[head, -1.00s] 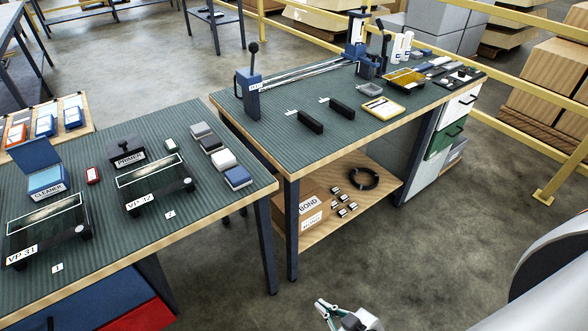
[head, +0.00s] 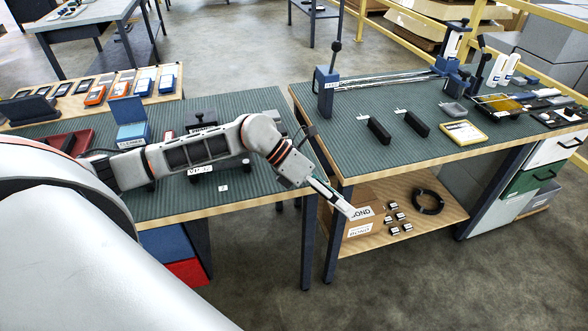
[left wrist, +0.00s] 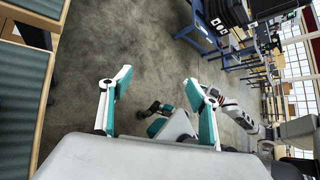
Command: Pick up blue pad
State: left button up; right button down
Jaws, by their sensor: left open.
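My left arm reaches across the left bench (head: 160,205) in the head view. My left gripper (head: 338,200) is beyond the bench's right edge, in front of the bond box on the other bench's lower shelf. The left wrist view shows its two fingers (left wrist: 158,78) apart and empty, with bare floor between them. I cannot make out the blue pad now; the bench's right end, where a row of pads sat in the earlier frame, is largely covered by my arm. My right gripper does not show clearly in any view.
The right bench (head: 350,145) carries two black blocks, a yellow-framed card (head: 463,132) and a clamp fixture (head: 327,90). Its lower shelf holds the bond box (head: 358,222) and a black ring (head: 428,202). A blue cleaner box (head: 131,132) stands on the left bench. Floor in front is clear.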

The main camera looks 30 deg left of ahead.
pick_arm(q)
jog(key=w+a+r+y, duration=0.1)
jog(key=w+a+y, duration=0.1)
jog(key=a, duration=0.5)
jog(key=w+a+r+m+t+y, duration=0.1)
jog(key=a+y, duration=0.2)
jog(key=a, duration=0.4)
jog(key=w+a+r+y, duration=0.2)
jog(key=a, duration=0.5)
jog(key=shift+y, duration=0.4)
jog(key=x, duration=0.8)
jog(key=shift+d+r, duration=0.1)
jog(key=shift+d, duration=0.2)
jog(key=shift+c, duration=0.3)
jog(key=c, duration=1.2)
